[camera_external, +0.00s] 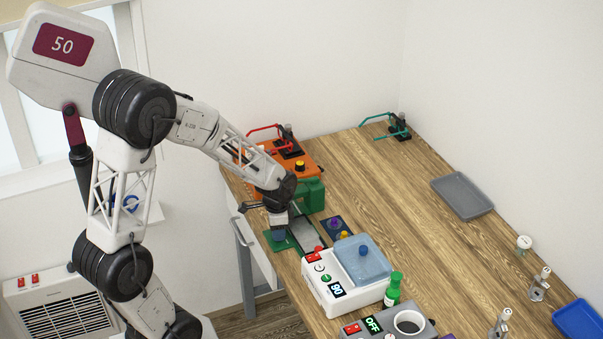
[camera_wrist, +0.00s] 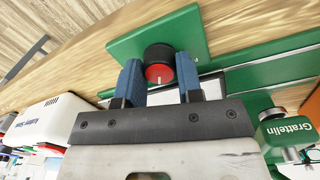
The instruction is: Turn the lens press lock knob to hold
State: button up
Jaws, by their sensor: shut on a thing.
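The lock knob (camera_wrist: 158,72) is black with a red face and a short white line, which points toward the bottom of the wrist view. It sits on a green plate (camera_wrist: 120,46) of the press. My gripper (camera_wrist: 159,64) has its two blue fingers on either side of the knob and is shut on it. In the external view my gripper (camera_external: 278,230) is low over the press's green plate (camera_external: 273,244) and hides the knob. The press's green block (camera_external: 314,194) stands behind, with a grey slab (camera_external: 307,236) beside my gripper. No hold mark is readable.
An orange machine (camera_external: 306,160) stands behind the press. A small dark panel (camera_external: 336,229) with knobs lies to the right. The table's middle (camera_external: 400,215) is clear, left of a grey tray (camera_external: 462,196).

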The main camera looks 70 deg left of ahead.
jog(key=shift+m, duration=1.2)
jog(key=o, duration=0.6)
jog(key=shift+o, duration=0.2)
jog(key=shift+r, duration=0.1)
jog(key=shift+w+a+r, duration=0.1)
jog(key=shift+r, duration=3.7)
